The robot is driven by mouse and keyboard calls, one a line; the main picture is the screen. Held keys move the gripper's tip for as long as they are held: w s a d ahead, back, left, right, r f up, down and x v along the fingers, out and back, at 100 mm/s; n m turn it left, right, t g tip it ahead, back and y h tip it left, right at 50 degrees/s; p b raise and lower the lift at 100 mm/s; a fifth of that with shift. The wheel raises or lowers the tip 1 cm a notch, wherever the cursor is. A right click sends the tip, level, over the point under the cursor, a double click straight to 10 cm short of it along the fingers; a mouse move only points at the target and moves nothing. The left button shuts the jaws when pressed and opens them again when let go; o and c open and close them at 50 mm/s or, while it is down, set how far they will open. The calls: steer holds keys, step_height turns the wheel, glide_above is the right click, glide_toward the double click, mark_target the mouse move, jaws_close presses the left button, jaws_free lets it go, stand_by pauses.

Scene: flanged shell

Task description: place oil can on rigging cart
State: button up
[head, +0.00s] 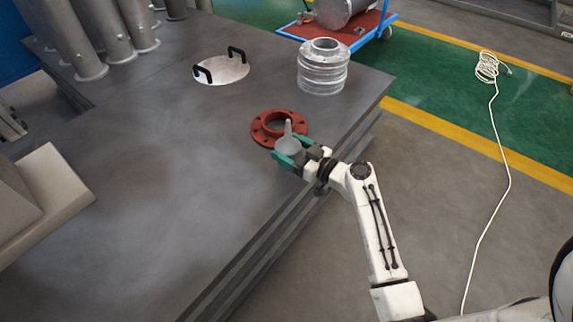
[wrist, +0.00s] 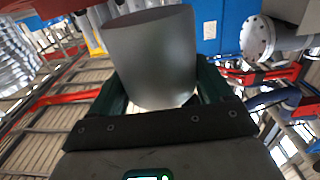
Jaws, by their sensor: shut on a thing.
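The oil can (head: 287,143) is a small grey can with a thin upright spout. My gripper (head: 290,154) is shut on it, with a green finger on either side. The wrist view shows the can as a plain grey cylinder (wrist: 152,58) between the gripper's fingers (wrist: 160,95). In the head view the can is near the bench's right edge, partly in front of a red flange. I cannot tell how far it is above the bench. The rigging cart (head: 371,30) has a red deck and blue frame, and stands on the green floor beyond the bench.
The grey bench (head: 150,165) carries the red flange (head: 263,127), a clear ribbed cylinder (head: 322,72), a round plate with black handles (head: 222,70) and several grey pipes (head: 85,45). A metal drum (head: 338,10) lies on the cart. A white cable (head: 497,130) runs along the floor at right.

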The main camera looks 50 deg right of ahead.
steer(key=f, duration=0.1)
steer(key=a+f+b, duration=0.1)
steer(key=f, duration=0.1)
steer(key=shift+a+f, duration=0.3)
steer(key=shift+f, duration=0.1)
steer(key=shift+f+b, duration=0.35)
steer(key=shift+f, duration=0.1)
steer(key=shift+f+b, duration=0.25)
steer(key=shift+b, duration=0.05)
steer(key=o, duration=1.1)
steer(key=shift+r, duration=0.1)
steer(key=shift+r, duration=0.1)
